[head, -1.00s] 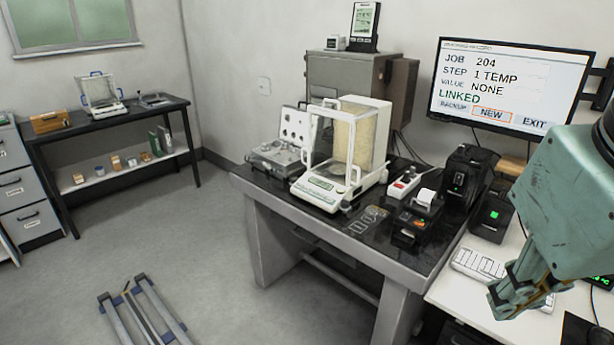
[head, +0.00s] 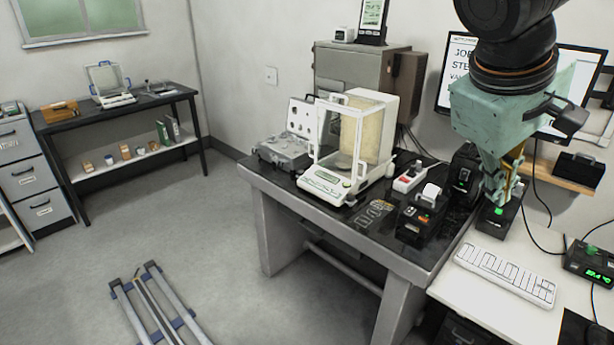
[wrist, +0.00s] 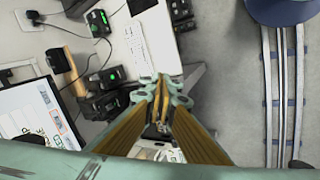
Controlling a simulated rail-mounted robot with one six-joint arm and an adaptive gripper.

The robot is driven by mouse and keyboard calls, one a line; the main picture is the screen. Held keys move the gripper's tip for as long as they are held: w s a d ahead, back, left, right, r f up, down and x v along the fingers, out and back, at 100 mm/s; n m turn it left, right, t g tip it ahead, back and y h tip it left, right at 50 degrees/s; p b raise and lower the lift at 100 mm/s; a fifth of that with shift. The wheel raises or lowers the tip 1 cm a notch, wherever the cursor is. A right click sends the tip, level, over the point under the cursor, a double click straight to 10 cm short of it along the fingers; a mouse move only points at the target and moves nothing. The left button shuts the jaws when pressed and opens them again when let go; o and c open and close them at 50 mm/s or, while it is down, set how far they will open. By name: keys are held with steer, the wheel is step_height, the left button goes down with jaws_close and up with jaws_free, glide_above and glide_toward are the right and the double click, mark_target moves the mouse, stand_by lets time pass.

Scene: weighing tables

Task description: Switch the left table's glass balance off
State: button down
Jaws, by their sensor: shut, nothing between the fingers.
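A glass balance (head: 112,98) with a white base and blue trim stands on the dark left table (head: 60,126) against the back wall. Its switch and display are too small to read. A larger glass balance (head: 322,186) with a white base and front panel stands on the nearer black-topped table (head: 290,192). My gripper (head: 498,198) points down at the right, over the black devices between the nearer table and the white desk, far from the left table. Its fingers are shut and empty, and they also show in the wrist view (wrist: 160,98).
A white desk (head: 490,305) with a keyboard (head: 505,273) lies at the right. A monitor (head: 448,75) is partly hidden behind my arm. A blue-ended rail frame (head: 160,308) lies on the floor. The floor between the two tables is otherwise clear.

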mark_target(306, 179)
steer(key=w+a+r+n+t+h+p, duration=0.1)
steer(key=w+n, duration=0.1)
steer(key=w, duration=0.8)
steer(key=w+a+n+t+h+p, duration=0.1)
steer(key=w+n+p, duration=0.15)
steer(key=w, duration=0.75)
steer(key=w+a+f+n+t+p, duration=0.1)
steer(key=w+a+f+n, duration=0.2)
steer(key=w, duration=0.6)
steer(key=w+a+f+n+t+p, duration=0.1)
steer(key=w+a+n+t, duration=0.3)
steer(key=w, duration=0.6)
steer(key=w+a+f+n+p, duration=0.1)
steer(key=w+a+f+n, duration=0.1)
steer(key=w+a+f, duration=0.35)
steer(key=w+a+f+n+p, duration=0.2)
steer(key=w+a+f+n, duration=0.1)
steer(key=w+a, duration=0.5)
steer(key=w+a+f+n+t+y+p, duration=0.1)
steer(key=w+a+f+n+y, duration=0.1)
steer(key=a+f, duration=0.5)
steer(key=w+a+f+n+t+y, duration=0.1)
steer(key=w+a+f+n+y, duration=0.1)
steer(key=a+f, duration=0.5)
steer(key=w+a+n, duration=0.1)
steer(key=w+a, duration=0.1)
steer(key=a, duration=0.2)
steer(key=shift+f+n+p, duration=0.2)
steer(key=shift+n+p, duration=0.15)
steer(key=shift+p, duration=0.05)
